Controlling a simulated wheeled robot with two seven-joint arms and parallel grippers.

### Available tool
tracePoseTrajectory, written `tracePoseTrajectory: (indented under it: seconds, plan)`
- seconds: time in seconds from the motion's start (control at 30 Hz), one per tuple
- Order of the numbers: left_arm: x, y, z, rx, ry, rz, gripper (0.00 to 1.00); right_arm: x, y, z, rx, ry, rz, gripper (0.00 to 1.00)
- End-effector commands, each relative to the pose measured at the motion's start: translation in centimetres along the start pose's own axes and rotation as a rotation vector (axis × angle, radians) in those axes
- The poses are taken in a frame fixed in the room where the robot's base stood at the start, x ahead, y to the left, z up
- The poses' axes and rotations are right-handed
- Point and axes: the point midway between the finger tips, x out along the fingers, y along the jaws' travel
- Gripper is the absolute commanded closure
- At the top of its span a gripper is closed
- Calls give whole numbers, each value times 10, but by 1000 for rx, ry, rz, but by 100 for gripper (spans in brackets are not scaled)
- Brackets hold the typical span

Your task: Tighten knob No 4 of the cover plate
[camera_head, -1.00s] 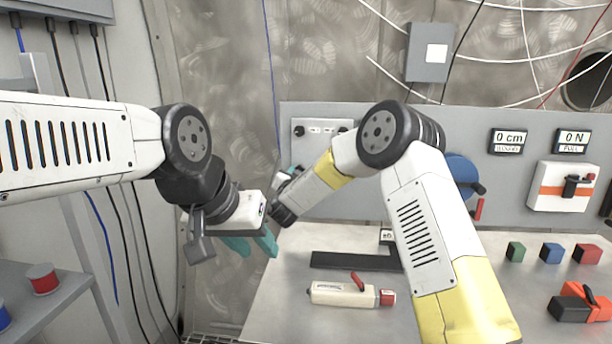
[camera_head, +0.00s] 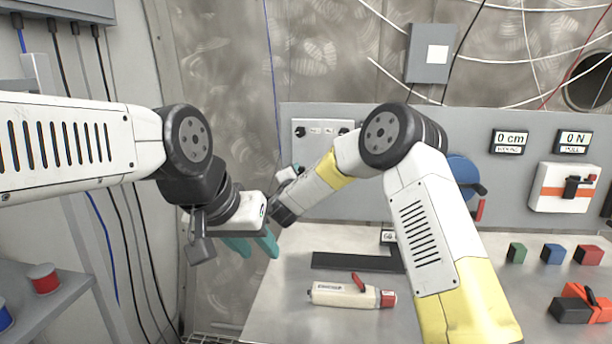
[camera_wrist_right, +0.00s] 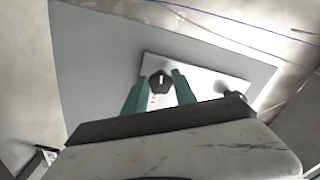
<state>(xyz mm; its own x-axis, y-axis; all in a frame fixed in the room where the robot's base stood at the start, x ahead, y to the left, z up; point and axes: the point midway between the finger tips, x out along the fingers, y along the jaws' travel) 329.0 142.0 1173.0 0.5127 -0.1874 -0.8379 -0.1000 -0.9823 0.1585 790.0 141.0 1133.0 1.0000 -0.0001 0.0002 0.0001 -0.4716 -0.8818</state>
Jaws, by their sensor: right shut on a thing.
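The cover plate (camera_head: 322,125) is a pale plate on the grey panel in the head view, with dark knobs at its upper corners. My right arm hides its lower part. In the right wrist view the plate (camera_wrist_right: 205,78) lies tilted, with a black knob (camera_wrist_right: 160,81) between the teal fingertips of my right gripper (camera_wrist_right: 159,86), which is shut on it. I cannot read that knob's number. A second dark knob (camera_wrist_right: 231,93) is partly hidden behind the gripper body. My left gripper (camera_head: 252,247) is open and empty, left of the table and below my right wrist.
On the table (camera_head: 285,320) lie a cream tool with a red end (camera_head: 345,295) and a black strip (camera_head: 345,262). Green, blue and red blocks (camera_head: 552,253) stand at the right. A blue round wheel (camera_head: 462,172) on the panel is partly behind my right arm.

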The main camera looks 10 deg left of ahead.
Motion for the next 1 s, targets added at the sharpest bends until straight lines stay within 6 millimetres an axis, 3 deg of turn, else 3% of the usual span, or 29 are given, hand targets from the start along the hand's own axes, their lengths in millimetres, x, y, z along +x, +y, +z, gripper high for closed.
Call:
tracePoseTrajectory:
  seconds: [0.5,0.53,0.63,1.0]
  plan:
    - [0,0,0,0,0,0,64,0,1,1,18,-1,2,100]
    - [0,0,0,0,0,0,64,0,1,1,18,-1,2,63]
    - [0,0,0,0,0,0,64,0,1,1,18,-1,2,45]
    - [0,0,0,0,0,0,64,-5,0,1,17,-1,0,45]
